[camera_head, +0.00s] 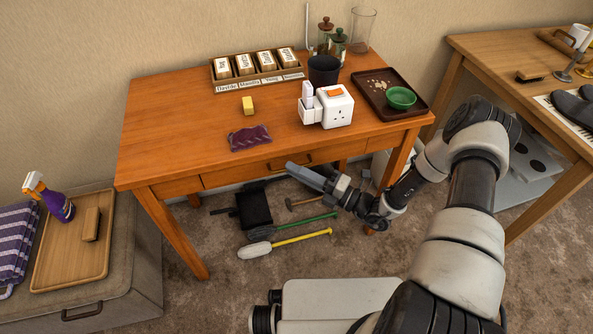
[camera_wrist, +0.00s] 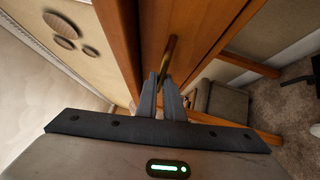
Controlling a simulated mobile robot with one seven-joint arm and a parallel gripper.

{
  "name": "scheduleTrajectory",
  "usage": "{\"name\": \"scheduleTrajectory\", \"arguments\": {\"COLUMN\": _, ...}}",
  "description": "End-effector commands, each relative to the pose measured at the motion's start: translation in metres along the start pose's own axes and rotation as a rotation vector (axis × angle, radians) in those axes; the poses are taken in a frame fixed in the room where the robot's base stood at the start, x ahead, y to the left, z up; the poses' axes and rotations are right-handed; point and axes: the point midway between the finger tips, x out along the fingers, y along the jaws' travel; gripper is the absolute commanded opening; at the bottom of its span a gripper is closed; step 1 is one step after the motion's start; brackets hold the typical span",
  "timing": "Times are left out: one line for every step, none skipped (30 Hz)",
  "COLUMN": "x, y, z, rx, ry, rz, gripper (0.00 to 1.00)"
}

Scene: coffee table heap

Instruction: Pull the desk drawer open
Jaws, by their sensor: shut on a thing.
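The wooden desk (camera_head: 185,120) has a drawer (camera_head: 232,174) under its front edge, and the drawer front looks about flush with the desk frame. A dark bar handle (camera_head: 300,159) is on the drawer front, and it shows as a brass-coloured bar in the wrist view (camera_wrist: 170,52). My gripper (camera_head: 291,167) reaches in from the right, low in front of the desk. In the wrist view my gripper's fingers (camera_wrist: 166,80) are closed together on the handle's near end. The fingers partly hide the handle there.
On the desk are a box of labelled blocks (camera_head: 258,82), a white socket cube (camera_head: 335,107), a purple packet (camera_head: 250,139) and a brown tray (camera_head: 375,104) with a green bowl. Tools, including a yellow-handled one (camera_head: 300,238), lie on the floor below. A bench (camera_head: 125,280) stands left.

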Motion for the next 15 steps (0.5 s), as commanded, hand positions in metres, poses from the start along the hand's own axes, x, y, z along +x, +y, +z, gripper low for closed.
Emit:
{"name": "scheduleTrajectory", "arguments": {"x": -0.001, "y": 0.000, "z": 0.000, "rx": 0.000, "ry": 0.000, "rz": -0.001, "gripper": 0.00}}
{"name": "scheduleTrajectory", "arguments": {"x": -0.001, "y": 0.000, "z": 0.000, "rx": 0.000, "ry": 0.000, "rz": -0.001, "gripper": 0.00}}
{"name": "scheduleTrajectory", "arguments": {"x": -0.001, "y": 0.000, "z": 0.000, "rx": 0.000, "ry": 0.000, "rz": -0.001, "gripper": 0.00}}
{"name": "scheduleTrajectory", "arguments": {"x": -0.001, "y": 0.000, "z": 0.000, "rx": 0.000, "ry": 0.000, "rz": -0.001, "gripper": 0.00}}
{"name": "scheduleTrajectory", "arguments": {"x": -0.001, "y": 0.000, "z": 0.000, "rx": 0.000, "ry": 0.000, "rz": -0.001, "gripper": 0.00}}
{"name": "scheduleTrajectory", "arguments": {"x": -0.001, "y": 0.000, "z": 0.000, "rx": 0.000, "ry": 0.000, "rz": -0.001, "gripper": 0.00}}
{"name": "scheduleTrajectory", "arguments": {"x": -0.001, "y": 0.000, "z": -0.001, "rx": 0.000, "ry": 0.000, "rz": -0.001, "gripper": 0.00}}
{"name": "scheduleTrajectory", "arguments": {"x": -0.002, "y": 0.000, "z": -0.001, "rx": 0.000, "ry": -0.001, "rz": -0.001, "gripper": 0.00}}
{"name": "scheduleTrajectory", "arguments": {"x": -0.003, "y": 0.001, "z": -0.002, "rx": 0.001, "ry": -0.001, "rz": -0.001, "gripper": 0.00}}
{"name": "scheduleTrajectory", "arguments": {"x": -0.004, "y": 0.001, "z": -0.004, "rx": 0.002, "ry": -0.001, "rz": -0.002, "gripper": 0.00}}
{"name": "scheduleTrajectory", "arguments": {"x": -0.006, "y": 0.002, "z": -0.005, "rx": 0.003, "ry": -0.001, "rz": -0.002, "gripper": 0.00}}
{"name": "scheduleTrajectory", "arguments": {"x": -0.009, "y": 0.003, "z": -0.008, "rx": 0.004, "ry": -0.001, "rz": -0.002, "gripper": 0.00}}
{"name": "scheduleTrajectory", "arguments": {"x": -0.011, "y": 0.004, "z": -0.011, "rx": 0.004, "ry": -0.001, "rz": -0.002, "gripper": 0.00}}
{"name": "scheduleTrajectory", "arguments": {"x": -0.014, "y": 0.005, "z": -0.013, "rx": 0.003, "ry": -0.001, "rz": -0.002, "gripper": 0.00}}
{"name": "scheduleTrajectory", "arguments": {"x": -0.019, "y": 0.006, "z": -0.018, "rx": 0.004, "ry": -0.003, "rz": -0.002, "gripper": 0.00}}
